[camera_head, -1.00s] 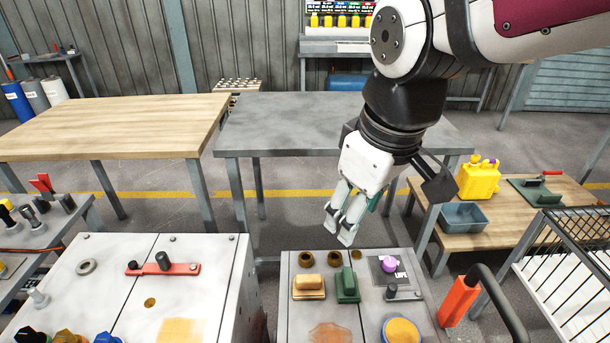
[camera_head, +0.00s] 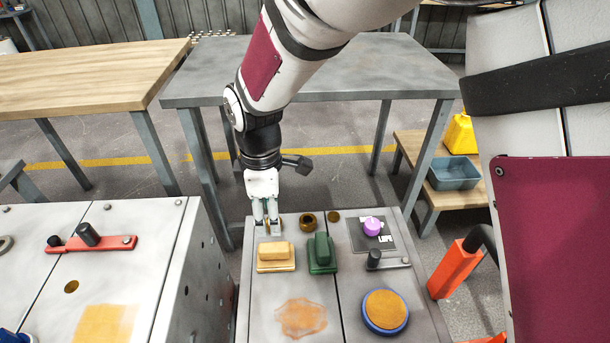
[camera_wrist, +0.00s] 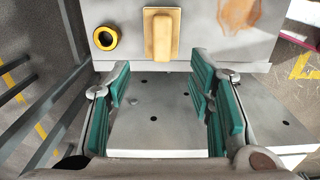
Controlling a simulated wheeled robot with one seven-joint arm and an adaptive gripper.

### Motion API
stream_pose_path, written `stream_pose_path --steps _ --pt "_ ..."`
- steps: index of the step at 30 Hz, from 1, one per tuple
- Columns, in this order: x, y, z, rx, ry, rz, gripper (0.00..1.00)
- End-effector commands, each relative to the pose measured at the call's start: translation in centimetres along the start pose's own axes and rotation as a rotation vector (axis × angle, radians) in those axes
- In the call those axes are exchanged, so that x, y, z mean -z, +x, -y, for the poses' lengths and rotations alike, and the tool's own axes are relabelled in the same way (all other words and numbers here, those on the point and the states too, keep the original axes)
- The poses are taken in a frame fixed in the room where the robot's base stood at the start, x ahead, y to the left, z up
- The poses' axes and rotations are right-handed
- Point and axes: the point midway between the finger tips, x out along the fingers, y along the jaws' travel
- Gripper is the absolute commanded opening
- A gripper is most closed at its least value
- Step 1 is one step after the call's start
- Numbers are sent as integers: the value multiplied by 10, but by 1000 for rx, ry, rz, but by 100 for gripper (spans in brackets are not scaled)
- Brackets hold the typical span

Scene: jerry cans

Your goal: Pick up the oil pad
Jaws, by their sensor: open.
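Two handled pads lie on the grey cabinet top (camera_head: 275,325): a yellow pad (camera_head: 276,257) and a green pad (camera_head: 321,254) to its right. No label shows which is the oil pad. My gripper (camera_head: 266,228) points down at the cabinet's far edge, just behind the yellow pad. In the wrist view, my gripper (camera_wrist: 161,88) has its teal-padded fingers wide apart with nothing between them. The yellow pad (camera_wrist: 161,35) with its raised handle shows beyond the fingertips, roughly centred between them and apart from them. The green pad is not visible in the wrist view.
A brown ring (camera_head: 307,220) and a purple knob (camera_head: 372,227) stand at the back of the cabinet top. A round blue-rimmed orange pad (camera_head: 385,311) lies front right. An orange stain (camera_head: 301,317) marks the bare front. A red lever (camera_head: 92,243) is on the left cabinet.

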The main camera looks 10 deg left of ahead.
Motion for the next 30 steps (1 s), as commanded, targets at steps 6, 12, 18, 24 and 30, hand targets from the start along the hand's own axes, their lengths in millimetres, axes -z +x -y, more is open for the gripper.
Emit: stream_pose_path --steps 6,12,18,24,30 --pt "-1 44 1 3 1 3 48" --pt "-1 69 1 2 2 2 48" --pt "-2 78 1 0 3 1 48" --pt "-3 103 3 3 3 3 48" --pt "-3 125 3 1 4 2 48"
